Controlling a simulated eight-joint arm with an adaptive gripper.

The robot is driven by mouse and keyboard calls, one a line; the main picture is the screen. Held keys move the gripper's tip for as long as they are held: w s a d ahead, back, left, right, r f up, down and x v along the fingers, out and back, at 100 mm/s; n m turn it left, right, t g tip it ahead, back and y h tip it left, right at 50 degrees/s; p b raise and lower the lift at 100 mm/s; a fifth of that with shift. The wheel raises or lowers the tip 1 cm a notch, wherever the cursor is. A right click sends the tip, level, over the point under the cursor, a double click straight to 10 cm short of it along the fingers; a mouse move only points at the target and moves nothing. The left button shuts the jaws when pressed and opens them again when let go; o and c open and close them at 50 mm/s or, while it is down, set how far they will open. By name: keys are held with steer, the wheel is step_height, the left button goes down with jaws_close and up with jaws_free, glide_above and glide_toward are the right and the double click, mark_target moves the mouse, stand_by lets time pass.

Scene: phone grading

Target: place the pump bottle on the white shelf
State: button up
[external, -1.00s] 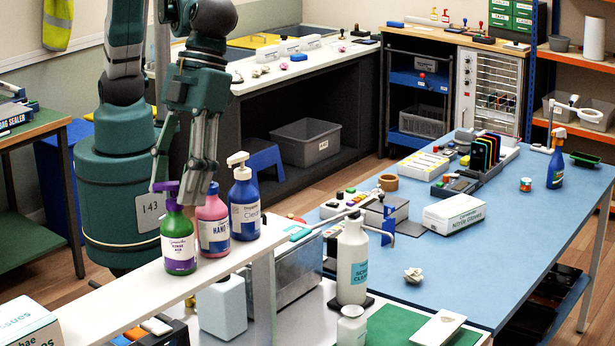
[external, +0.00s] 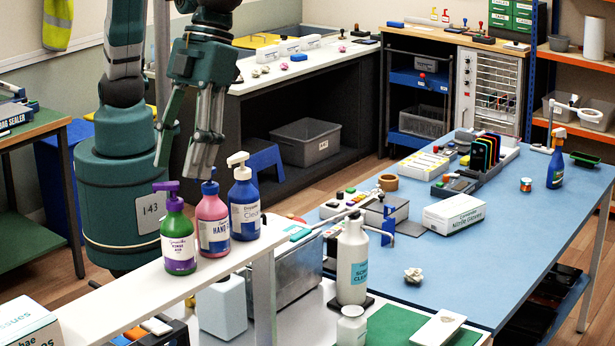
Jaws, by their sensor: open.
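Three pump bottles stand upright in a row on the white shelf (external: 115,308). The left one is a green bottle with a purple pump (external: 178,242), the middle one a pink bottle with a blue pump (external: 213,228), the right one a blue bottle with a white pump (external: 244,208). My gripper (external: 179,170) is open and empty, fingers pointing down, just above and behind the green and pink bottles. One fingertip shows close to the pink bottle's pump head; whether they touch I cannot tell.
A tissue box (external: 27,328) sits at the shelf's near left. A white screen-cleaner bottle (external: 352,262) stands on the lower surface to the right. The blue table (external: 450,265) holds a glove box (external: 454,212) and other items. The shelf between tissue box and green bottle is clear.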

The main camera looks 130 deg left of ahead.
steer(key=s+a+r+n+t, duration=0.1)
steer(key=s+a+r+n, duration=0.2)
steer(key=a, duration=0.5)
steer(key=s+a+n+t+y, duration=0.1)
steer(key=s+a+n, duration=0.2)
steer(key=s+a, duration=0.35)
steer(key=s+a+r+n+t, duration=0.2)
steer(key=a+n, duration=0.1)
steer(key=a, duration=0.7)
steer(key=s+a+f+n+t+y, duration=0.1)
steer(key=s+a+f+n, duration=0.3)
steer(key=s+a, duration=0.5)
steer(key=s+a+f+n+t+y, duration=0.2)
steer(key=s+a+f+n, duration=0.2)
steer(key=s+a, duration=0.6)
steer(key=shift+a+n, duration=0.15)
steer(key=shift+n, duration=0.45)
